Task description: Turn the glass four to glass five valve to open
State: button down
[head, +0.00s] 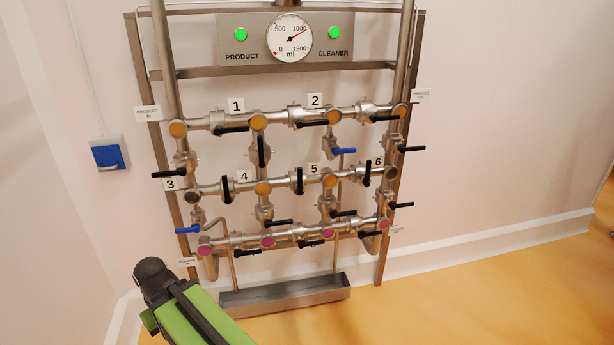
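A steel pipe panel stands against the wall. In its middle row, the yellow sight glass four (263,188) is next to label 4. The yellow sight glass five (330,180) is right of it, next to label 5. Between them, the glass four to glass five valve has a black lever (299,181) that stands upright, across the near-level pipe. Part of my green arm with a dark round end is at the bottom left, in front of and below the panel. I see no gripper fingers, and nothing of mine touches the valve.
Other black levers are close by, such as the upright one left of glass four (227,189) and one below it (278,222). Blue levers (343,151) also stick out. A steel trough (285,295) sits at the panel's foot. The yellow floor (480,290) to the right is clear.

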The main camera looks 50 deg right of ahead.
aim_at(301, 191)
jog(key=u, duration=0.15)
jog(key=i, duration=0.95)
jog(key=z, duration=0.1)
